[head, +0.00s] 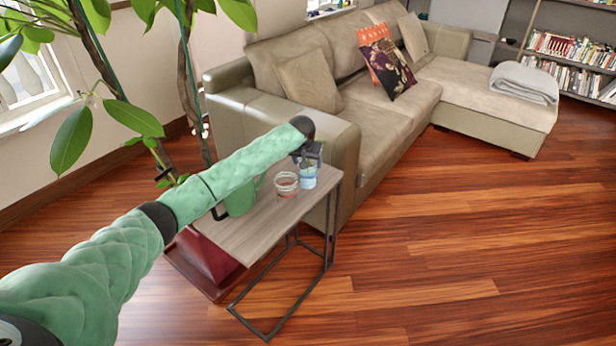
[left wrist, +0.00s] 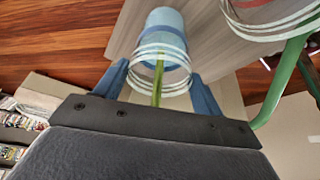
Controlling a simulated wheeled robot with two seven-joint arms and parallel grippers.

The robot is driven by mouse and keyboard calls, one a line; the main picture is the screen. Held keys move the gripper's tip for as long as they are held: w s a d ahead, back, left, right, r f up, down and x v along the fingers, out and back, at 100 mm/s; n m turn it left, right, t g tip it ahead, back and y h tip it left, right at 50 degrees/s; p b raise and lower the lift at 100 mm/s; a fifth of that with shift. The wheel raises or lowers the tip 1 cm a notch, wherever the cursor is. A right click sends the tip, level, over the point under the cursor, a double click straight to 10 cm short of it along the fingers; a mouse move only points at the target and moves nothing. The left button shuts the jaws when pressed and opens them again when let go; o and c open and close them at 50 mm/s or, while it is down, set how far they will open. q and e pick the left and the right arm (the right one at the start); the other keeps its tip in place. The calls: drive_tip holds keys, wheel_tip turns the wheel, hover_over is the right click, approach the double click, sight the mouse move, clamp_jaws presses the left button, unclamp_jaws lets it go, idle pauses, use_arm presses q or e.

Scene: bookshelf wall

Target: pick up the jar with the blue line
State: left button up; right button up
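The jar with the blue line (head: 308,178) is clear glass with a blue band. It stands upright near the far end of the small side table (head: 262,228). My left gripper (head: 308,155) is at the jar's top, pointing down. In the left wrist view, the ringed glass rim of the jar (left wrist: 160,60) lies between the two blue fingers of the gripper (left wrist: 160,72). The fingers are apart, one on each side of the rim, with no clear contact. A thin green strip shows at the rim. My right gripper is not in view.
A jar with a red line (head: 286,184) stands close beside the blue one; it also shows in the left wrist view (left wrist: 268,12). A green mug-like vessel (head: 241,199) stands nearer on the table, partly behind my arm. The sofa (head: 345,140) borders the table. Open wooden floor lies right.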

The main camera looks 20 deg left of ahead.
use_arm(q)
drive_tip(key=c, duration=1.1)
drive_tip(key=shift+c, duration=0.7)
drive_tip(key=shift+r, duration=0.1)
